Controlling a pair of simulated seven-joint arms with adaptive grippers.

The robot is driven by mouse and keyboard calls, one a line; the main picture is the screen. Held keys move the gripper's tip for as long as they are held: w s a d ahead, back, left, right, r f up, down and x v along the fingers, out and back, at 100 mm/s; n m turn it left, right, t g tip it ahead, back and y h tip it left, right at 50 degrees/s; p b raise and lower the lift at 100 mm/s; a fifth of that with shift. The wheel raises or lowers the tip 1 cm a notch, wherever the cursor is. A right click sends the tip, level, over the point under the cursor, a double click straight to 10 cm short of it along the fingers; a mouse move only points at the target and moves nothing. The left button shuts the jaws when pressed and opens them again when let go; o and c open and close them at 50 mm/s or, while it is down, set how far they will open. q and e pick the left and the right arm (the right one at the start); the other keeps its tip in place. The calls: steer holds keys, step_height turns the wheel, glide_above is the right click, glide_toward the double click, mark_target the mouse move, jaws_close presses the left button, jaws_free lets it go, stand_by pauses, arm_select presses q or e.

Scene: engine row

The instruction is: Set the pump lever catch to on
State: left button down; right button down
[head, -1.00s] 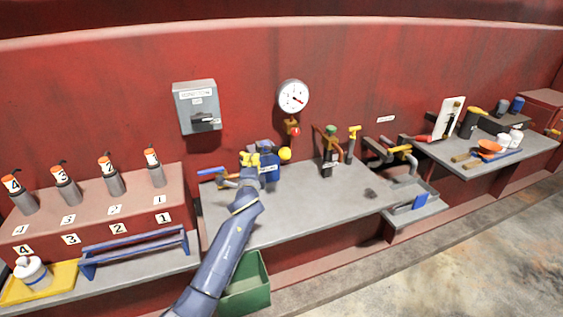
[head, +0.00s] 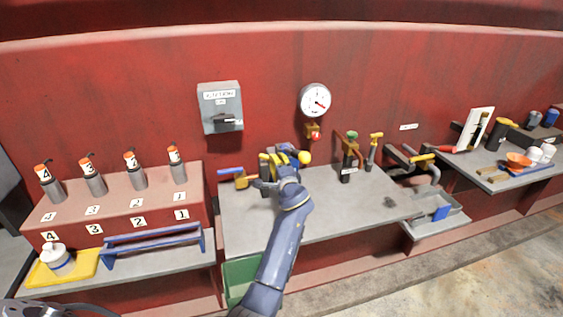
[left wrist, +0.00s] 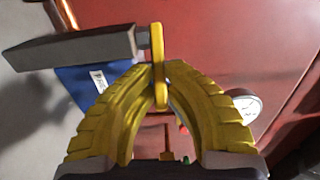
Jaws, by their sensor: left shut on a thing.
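The pump has a blue body (head: 289,174) and a yellow ball knob (head: 305,157); it stands at the back of the middle bench, partly hidden by my gripper. My left gripper (head: 275,160), with yellow fingers, is at the pump's left side. In the left wrist view, the fingertips (left wrist: 160,85) are shut on a thin flat yellow piece (left wrist: 157,45), which appears to be the lever catch. A grey bar (left wrist: 75,48) joins this piece from the left, above the blue body with a white label (left wrist: 97,78). I cannot read an on mark.
A grey switch box (head: 221,107) and a round gauge (head: 315,100) are on the red wall. A blue-handled part (head: 231,171) lies left of the pump. Levers (head: 350,155) stand to its right. The bench's right front (head: 345,210) is clear. A green bin (head: 240,278) is below.

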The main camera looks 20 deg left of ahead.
arm_select(q)
steer(key=c, duration=1.5)
jaws_free()
steer(key=shift+o, duration=0.2)
steer(key=shift+d, duration=0.1)
